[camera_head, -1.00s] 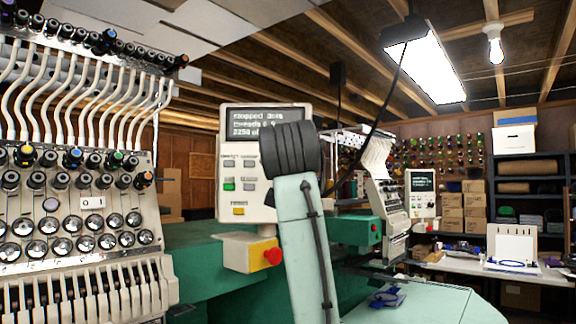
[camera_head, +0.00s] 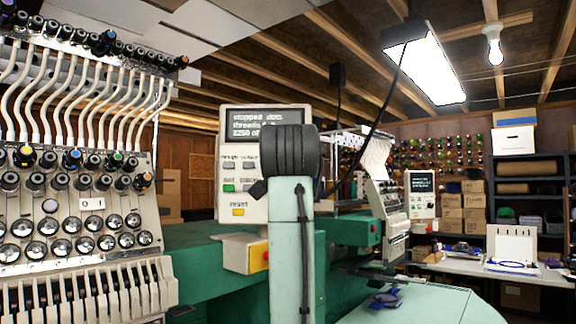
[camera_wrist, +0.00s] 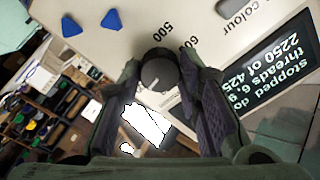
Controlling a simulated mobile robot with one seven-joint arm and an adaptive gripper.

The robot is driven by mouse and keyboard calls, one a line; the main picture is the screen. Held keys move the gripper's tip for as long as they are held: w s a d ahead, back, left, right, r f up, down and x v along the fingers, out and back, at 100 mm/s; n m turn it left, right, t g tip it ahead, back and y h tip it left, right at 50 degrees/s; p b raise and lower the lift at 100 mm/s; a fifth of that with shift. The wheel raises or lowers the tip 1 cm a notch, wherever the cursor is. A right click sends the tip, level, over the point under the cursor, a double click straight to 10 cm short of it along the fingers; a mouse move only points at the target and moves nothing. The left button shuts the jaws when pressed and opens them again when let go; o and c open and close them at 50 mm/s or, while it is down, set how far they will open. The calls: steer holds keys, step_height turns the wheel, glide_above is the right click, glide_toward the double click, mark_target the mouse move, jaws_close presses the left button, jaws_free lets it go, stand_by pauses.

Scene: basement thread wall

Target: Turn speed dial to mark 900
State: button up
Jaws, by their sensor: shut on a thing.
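The speed dial (camera_wrist: 158,75) is a dark round knob on the cream control panel (camera_wrist: 90,50) in the wrist view. My gripper (camera_wrist: 160,70) has one finger on each side of the dial and is shut on it. The printed marks 500 and part of 60 show beside the dial; the 900 mark is not visible. In the head view the control panel (camera_head: 235,165) stands behind my arm, which hides the dial there. The panel screen (camera_head: 262,120) reads "stopped" and is partly covered; it also shows in the wrist view (camera_wrist: 285,85).
A yellow box (camera_head: 240,253) with a red button sits under the panel. The multi-needle embroidery head (camera_head: 80,215) stands close at left. A green machine table (camera_head: 430,302) with a blue item (camera_head: 385,298) lies at lower right. Blue triangular buttons (camera_wrist: 112,20) are near the dial.

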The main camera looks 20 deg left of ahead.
steer(key=o, duration=1.1)
steer(key=shift+o, duration=0.2)
steer(key=shift+s, duration=0.1)
steer(key=v, duration=1.1)
steer(key=shift+s+d, duration=0.15)
steer(key=shift+s, duration=0.25)
steer(key=shift+s, duration=0.1)
